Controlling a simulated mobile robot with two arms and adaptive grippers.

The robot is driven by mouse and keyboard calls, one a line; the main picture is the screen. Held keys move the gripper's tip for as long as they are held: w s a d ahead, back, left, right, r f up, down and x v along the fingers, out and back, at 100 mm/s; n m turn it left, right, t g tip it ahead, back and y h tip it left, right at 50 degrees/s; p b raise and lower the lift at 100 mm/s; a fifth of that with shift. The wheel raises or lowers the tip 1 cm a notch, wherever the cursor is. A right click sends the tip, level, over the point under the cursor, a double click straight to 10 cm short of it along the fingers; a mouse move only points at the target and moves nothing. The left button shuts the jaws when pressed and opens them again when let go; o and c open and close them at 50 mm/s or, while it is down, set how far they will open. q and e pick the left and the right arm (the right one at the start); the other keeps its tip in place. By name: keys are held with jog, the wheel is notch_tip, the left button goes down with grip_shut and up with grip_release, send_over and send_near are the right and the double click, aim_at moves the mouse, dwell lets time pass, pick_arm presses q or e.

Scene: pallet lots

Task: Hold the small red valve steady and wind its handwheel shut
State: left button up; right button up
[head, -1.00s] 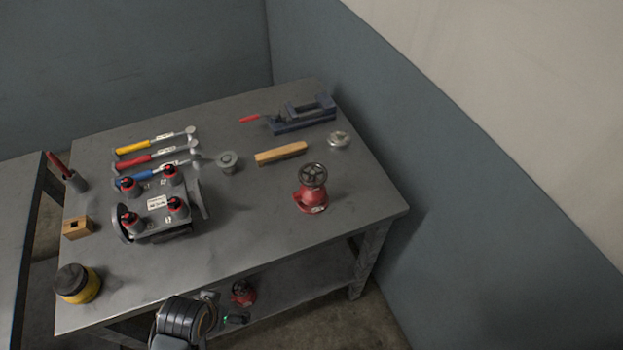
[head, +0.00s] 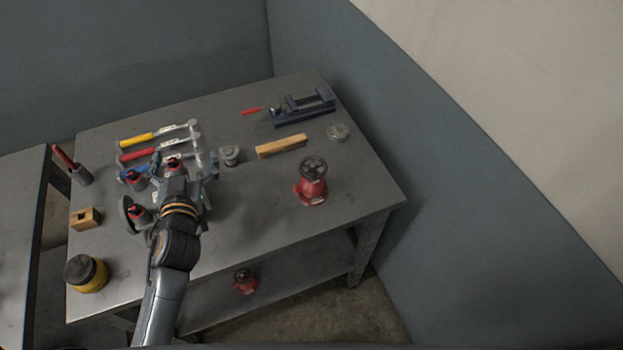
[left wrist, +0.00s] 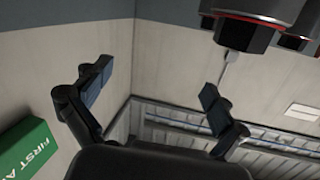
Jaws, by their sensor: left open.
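A red valve (head: 312,190) with a dark handwheel (head: 314,166) stands upright on the right part of the workbench. A second red valve with a dark wheel (head: 245,281) sits on the lower shelf. Neither valve shows in the left wrist view. My right gripper is not in view.
Yellow, red and blue-handled tools (head: 150,155) lie behind the gripper. A wooden bar (head: 281,146), a blue vise (head: 303,107) and a round metal piece (head: 339,131) lie behind the valve. A yellow jar (head: 86,273) stands front left. The bench between arm and valve is clear.

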pick_arm(q)
jog(key=w+d+r+m+h, duration=0.2)
jog(key=w+d+m+h, duration=0.1)
jog(key=d+m+h, duration=0.25)
jog(key=w+d+r+m+h, duration=0.2)
jog(key=w+d+m+h, duration=0.1)
jog(key=d+m+h, duration=0.3)
jog(key=m+g+h, duration=0.4)
jog(key=g, duration=0.8)
send_near(299, 185)
jog(key=w+d, duration=0.2)
jog(key=shift+d+r, duration=0.1)
jog(key=shift+d, duration=0.15)
jog(key=shift+s+a+f+g+y, duration=0.1)
jog(key=shift+s+f+g+y, duration=0.1)
jog(key=shift+f+g+y, duration=0.15)
jog(key=shift+s+f, duration=0.1)
jog(key=shift+f, duration=0.25)
jog(key=b+x, duration=0.5)
jog(key=x, duration=0.1)
jog(key=shift+f+b, duration=0.1)
jog(key=shift+b, duration=0.2)
jog(key=shift+w+d+f+p, duration=0.1)
jog(key=shift+d+p, duration=0.15)
jog(key=shift+d, duration=0.25)
jog(key=shift+w+d+f+p, duration=0.1)
jog(key=shift+d+p, duration=0.1)
jog(key=shift+d, duration=0.3)
jog(key=shift+x, duration=0.85)
